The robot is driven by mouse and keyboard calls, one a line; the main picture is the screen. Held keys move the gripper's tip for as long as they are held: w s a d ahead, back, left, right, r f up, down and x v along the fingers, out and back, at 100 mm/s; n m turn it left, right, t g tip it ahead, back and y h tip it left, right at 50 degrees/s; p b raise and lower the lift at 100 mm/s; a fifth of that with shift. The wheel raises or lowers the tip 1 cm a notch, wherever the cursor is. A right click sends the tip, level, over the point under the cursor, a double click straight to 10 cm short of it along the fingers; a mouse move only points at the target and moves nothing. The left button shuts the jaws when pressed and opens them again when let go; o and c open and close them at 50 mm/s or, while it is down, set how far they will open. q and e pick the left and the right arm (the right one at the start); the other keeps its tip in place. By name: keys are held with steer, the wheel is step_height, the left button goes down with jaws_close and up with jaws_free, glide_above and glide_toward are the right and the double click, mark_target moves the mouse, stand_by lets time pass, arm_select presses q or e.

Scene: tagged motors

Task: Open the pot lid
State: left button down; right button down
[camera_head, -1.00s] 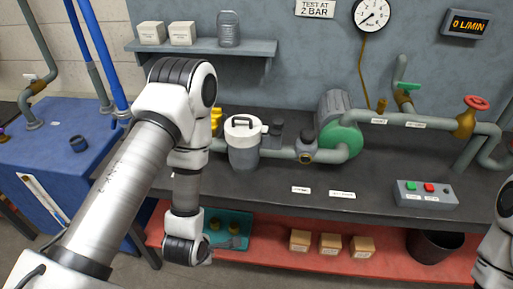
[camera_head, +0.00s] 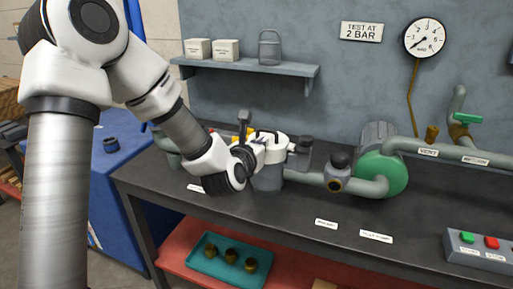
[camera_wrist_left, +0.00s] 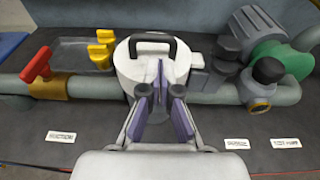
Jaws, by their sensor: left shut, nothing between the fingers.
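The strainer pot (camera_head: 267,182) stands in the pipe line on the dark bench, a grey body with a round white lid (camera_head: 277,150) on top. The lid has a black bar handle (camera_head: 264,135). It lies flat on the pot, seen from above in the wrist view (camera_wrist_left: 133,72). My left gripper (camera_head: 262,147) is at the lid's near left side, hiding part of pot and lid. In the wrist view its fingers (camera_wrist_left: 160,78) are shut and empty, in front of the handle (camera_wrist_left: 152,37), overlapping the lid in the picture. I cannot tell whether they touch it. My right gripper is out of view.
Beside the pot are a pump with a green end (camera_head: 382,175), a dark-capped fitting (camera_head: 338,168) and pipes. A shelf (camera_head: 245,75) hangs above.

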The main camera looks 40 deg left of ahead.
mark_target(273, 139)
arm_select(q)
steer(key=x, duration=0.3)
steer(key=shift+s+a, duration=0.1)
steer(key=shift+a, duration=0.1)
steer(key=shift+w+f, duration=0.15)
steer(key=shift+w, duration=0.4)
